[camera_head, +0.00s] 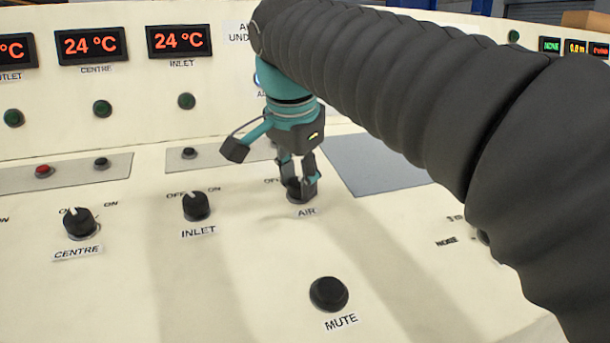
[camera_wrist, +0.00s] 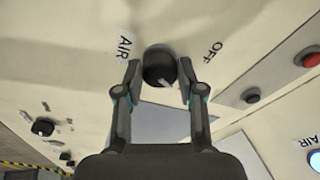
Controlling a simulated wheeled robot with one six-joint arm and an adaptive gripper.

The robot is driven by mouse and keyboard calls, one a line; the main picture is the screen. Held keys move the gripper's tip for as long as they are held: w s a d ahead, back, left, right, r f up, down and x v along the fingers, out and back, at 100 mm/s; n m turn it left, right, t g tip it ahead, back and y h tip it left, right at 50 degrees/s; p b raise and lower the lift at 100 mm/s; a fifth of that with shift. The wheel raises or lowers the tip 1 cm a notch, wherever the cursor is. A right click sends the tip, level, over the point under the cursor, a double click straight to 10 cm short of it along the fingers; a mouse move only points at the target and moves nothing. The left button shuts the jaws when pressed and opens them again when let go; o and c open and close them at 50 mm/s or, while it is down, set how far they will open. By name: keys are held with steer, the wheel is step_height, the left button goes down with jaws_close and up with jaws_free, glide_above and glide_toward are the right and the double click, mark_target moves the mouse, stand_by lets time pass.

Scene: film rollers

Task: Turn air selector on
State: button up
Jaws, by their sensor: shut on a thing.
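The air selector is a round black knob (camera_head: 294,185) on the cream panel, above its AIR label (camera_head: 306,212). My gripper (camera_head: 303,188) points down and is shut on this knob. In the wrist view the knob (camera_wrist: 158,62) sits between the two fingertips (camera_wrist: 160,75), one on each side. A pale pointer mark (camera_wrist: 166,84) shows on the knob's lower edge there, turned away from the OFF label (camera_wrist: 214,52). The ON label of this knob is hidden, so I cannot tell the exact setting.
The INLET knob (camera_head: 196,206) and CENTRE knob (camera_head: 79,223) stand to the left. A black MUTE button (camera_head: 329,294) is in front. A flat grey plate (camera_head: 376,164) lies to the right, behind. The upright panel carries temperature displays (camera_head: 178,41) and green lamps (camera_head: 186,101).

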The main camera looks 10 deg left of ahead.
steer(key=shift+m, duration=0.5)
steer(key=o, duration=1.1)
steer(key=shift+o, duration=0.2)
steer(key=v, duration=1.2)
